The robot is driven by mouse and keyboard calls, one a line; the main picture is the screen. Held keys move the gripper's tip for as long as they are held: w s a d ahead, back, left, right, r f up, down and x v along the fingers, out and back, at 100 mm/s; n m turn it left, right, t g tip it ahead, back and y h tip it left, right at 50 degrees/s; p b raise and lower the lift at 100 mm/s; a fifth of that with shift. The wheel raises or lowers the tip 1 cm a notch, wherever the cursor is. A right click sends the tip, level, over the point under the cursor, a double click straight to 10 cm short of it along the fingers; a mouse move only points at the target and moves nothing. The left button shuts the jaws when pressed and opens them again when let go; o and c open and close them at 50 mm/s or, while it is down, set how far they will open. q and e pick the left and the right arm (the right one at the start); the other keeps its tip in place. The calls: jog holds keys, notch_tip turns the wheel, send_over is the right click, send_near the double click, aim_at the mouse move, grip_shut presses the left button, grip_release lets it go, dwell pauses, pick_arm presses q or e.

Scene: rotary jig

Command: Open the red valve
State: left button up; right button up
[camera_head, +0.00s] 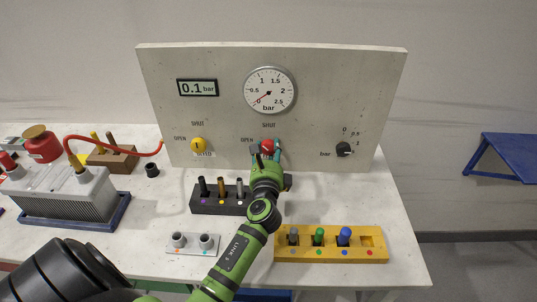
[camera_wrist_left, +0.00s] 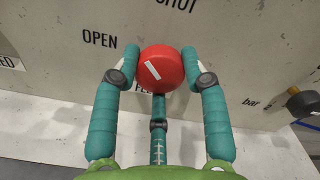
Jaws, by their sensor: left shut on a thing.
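The red valve (camera_head: 267,146) is a round red knob on the lower middle of the grey panel, below the gauge, with the labels SHUT above it and OPEN to its left. In the left wrist view the red valve (camera_wrist_left: 161,68) carries a white mark that slants from upper left to lower right. My left gripper (camera_head: 268,152) is at the panel, shut on the red valve. In the wrist view its teal fingers (camera_wrist_left: 161,75) stand on both sides of the knob, with one below it. The label under the knob is mostly hidden. My right gripper is not in view.
A dark block (camera_head: 208,208) and a yellow tray (camera_head: 330,257) stand near my left arm.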

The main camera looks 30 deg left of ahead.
pick_arm(q)
jog(key=n+b, duration=0.2)
jog(key=n, duration=0.2)
jog(key=shift+f+n, duration=0.1)
jog(key=shift+n, duration=0.2)
jog(key=n+b, duration=0.1)
jog(key=n, duration=0.3)
jog(key=shift+n, duration=0.5)
jog(key=o, duration=1.1)
jog(key=shift+o, duration=0.2)
jog(key=v, duration=0.7)
jog(key=shift+s, duration=0.25)
jog(key=shift+d, duration=0.1)
